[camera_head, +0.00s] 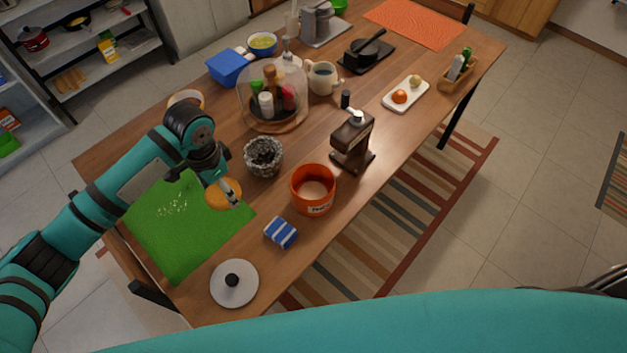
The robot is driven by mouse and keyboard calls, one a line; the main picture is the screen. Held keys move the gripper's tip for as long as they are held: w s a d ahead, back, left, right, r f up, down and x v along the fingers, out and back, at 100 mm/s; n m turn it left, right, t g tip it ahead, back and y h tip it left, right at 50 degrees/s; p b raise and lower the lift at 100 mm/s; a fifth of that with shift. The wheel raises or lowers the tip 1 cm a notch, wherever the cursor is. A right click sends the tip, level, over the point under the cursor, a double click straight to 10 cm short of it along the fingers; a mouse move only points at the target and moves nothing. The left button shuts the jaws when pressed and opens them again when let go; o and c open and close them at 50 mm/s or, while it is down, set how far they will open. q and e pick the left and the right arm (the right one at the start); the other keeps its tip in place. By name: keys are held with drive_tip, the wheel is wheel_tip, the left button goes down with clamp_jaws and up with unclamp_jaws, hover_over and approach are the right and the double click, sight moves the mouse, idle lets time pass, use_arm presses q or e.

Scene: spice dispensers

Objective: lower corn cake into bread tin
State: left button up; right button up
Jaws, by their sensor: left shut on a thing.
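My left gripper (232,196) is over the right side of a green mat and is shut on the corn cake (219,197), a flat round yellow-orange piece. The gripper fingers hide part of the cake, and I cannot tell how high it is above the mat. The bread tin (313,199) is an open orange round tin with a label on its front. It stands to the right of my left gripper, apart from the cake, and looks empty. My right gripper is not in view.
The green mat (180,250) has pale crumbs. A grey round lid (240,297) lies at the near edge, and a blue-white sponge (280,233) lies near the tin. A dark stone-like pot (263,158) and a brown grinder (352,140) stand behind the tin.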

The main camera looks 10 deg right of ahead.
use_arm(q)
drive_tip(key=w+d+r+p, duration=0.1)
drive_tip(key=d+p, duration=0.1)
drive_tip(key=d, duration=0.8)
drive_tip(key=shift+w+d+r+p, duration=0.2)
drive_tip(key=shift+w+r+p, duration=0.05)
drive_tip(key=shift+w+p, duration=0.1)
drive_tip(key=d+f+b, duration=0.1)
drive_tip(key=d, duration=0.2)
drive_tip(key=w+d+b, duration=0.1)
drive_tip(key=d, duration=0.2)
drive_tip(key=d+f+b, duration=0.1)
drive_tip(key=d+b, duration=0.1)
drive_tip(key=d, duration=0.2)
drive_tip(key=shift+w+f, duration=0.3)
drive_tip(key=shift+w, duration=0.1)
drive_tip(key=shift+w+d+b, duration=0.1)
drive_tip(key=shift+d+b, duration=0.2)
drive_tip(key=shift+d, duration=0.3)
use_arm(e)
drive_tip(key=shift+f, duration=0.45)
use_arm(q)
drive_tip(key=shift+f, duration=0.15)
